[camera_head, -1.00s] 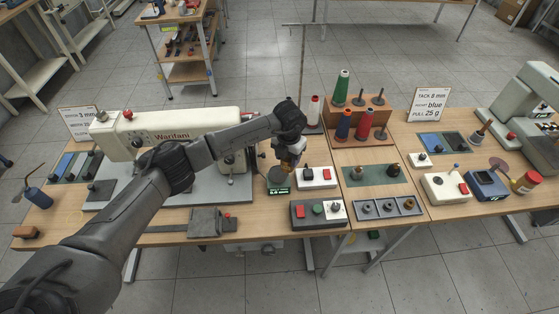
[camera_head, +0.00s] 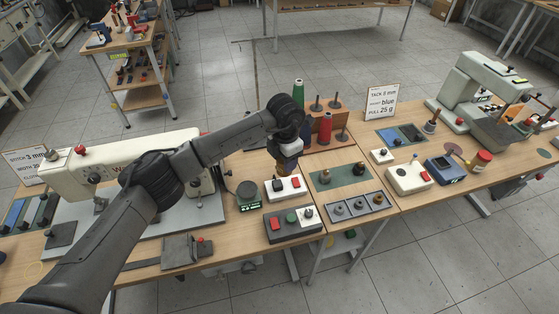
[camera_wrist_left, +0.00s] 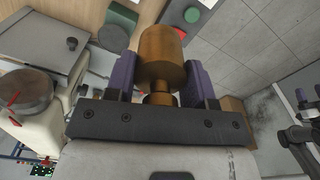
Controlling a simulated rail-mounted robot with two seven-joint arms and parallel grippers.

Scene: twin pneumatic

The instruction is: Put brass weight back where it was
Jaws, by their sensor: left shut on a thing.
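My left gripper (camera_head: 288,170) is shut on the brass weight, with its arm reaching in from the left. In the left wrist view the brass weight (camera_wrist_left: 161,58), a golden cylinder with a narrow neck, sits between the two purple fingers. In the head view the weight is mostly hidden. The gripper is above the bench near the white switch box (camera_head: 286,188). The scale (camera_head: 248,194), with a dark round pan, stands left of the gripper.
A wooden rack with thread cones (camera_head: 325,128) stands behind the mat. A tray (camera_head: 357,207) with several grey parts lies in front of it. A button box (camera_head: 292,224) is at the front edge. The sewing machine (camera_head: 120,170) is at left, partly behind my arm.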

